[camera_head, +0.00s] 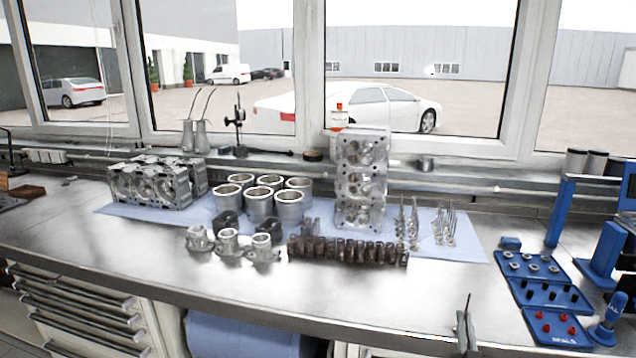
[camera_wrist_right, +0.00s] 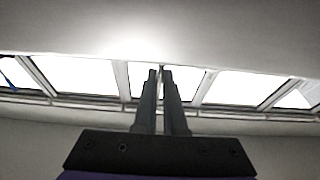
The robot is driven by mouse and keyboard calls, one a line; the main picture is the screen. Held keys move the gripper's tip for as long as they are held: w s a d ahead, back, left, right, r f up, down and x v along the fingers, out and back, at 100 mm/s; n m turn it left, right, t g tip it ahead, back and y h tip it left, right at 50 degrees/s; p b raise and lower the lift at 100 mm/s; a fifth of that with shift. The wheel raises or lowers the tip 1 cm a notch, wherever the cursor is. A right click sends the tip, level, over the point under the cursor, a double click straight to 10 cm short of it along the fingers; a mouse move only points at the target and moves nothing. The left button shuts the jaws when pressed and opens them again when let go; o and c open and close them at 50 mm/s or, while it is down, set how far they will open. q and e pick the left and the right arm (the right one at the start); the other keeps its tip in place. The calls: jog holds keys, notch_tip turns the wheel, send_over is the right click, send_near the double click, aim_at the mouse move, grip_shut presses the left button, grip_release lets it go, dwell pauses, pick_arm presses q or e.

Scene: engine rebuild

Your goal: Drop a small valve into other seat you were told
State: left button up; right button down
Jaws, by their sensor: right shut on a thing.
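My right gripper (camera_head: 466,318) is at the front edge of the bench, below and right of the blue cloth. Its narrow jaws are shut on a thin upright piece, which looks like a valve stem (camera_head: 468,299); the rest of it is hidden. In the right wrist view the fingers (camera_wrist_right: 159,72) are close together, pointing at the windows. The cylinder head (camera_head: 362,182) stands on end on the cloth, its chambers and valve seats facing me. Several valves stand in two groups, one (camera_head: 407,225) beside the head and one (camera_head: 445,228) further right. My left gripper is out of view.
An engine block (camera_head: 150,185), cylinder liners (camera_head: 259,203), pistons (camera_head: 228,241) and a dark camshaft-like part (camera_head: 345,250) lie left and in front of the head. Blue trays (camera_head: 545,296) and a blue stand (camera_head: 562,215) are at the right. The bench front is mostly clear.

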pick_arm(q)
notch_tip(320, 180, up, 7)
jog(key=p, duration=0.6)
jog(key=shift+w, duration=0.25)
pick_arm(e)
notch_tip(320, 180, up, 9)
pick_arm(q)
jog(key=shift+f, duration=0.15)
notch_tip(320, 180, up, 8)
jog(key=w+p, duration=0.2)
jog(key=p, duration=0.4)
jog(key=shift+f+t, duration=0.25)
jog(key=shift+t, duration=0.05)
pick_arm(e)
jog(key=s+a+r, duration=0.2)
jog(key=s+r, duration=0.7)
jog(key=shift+s+a, duration=0.2)
jog(key=shift+s, duration=0.15)
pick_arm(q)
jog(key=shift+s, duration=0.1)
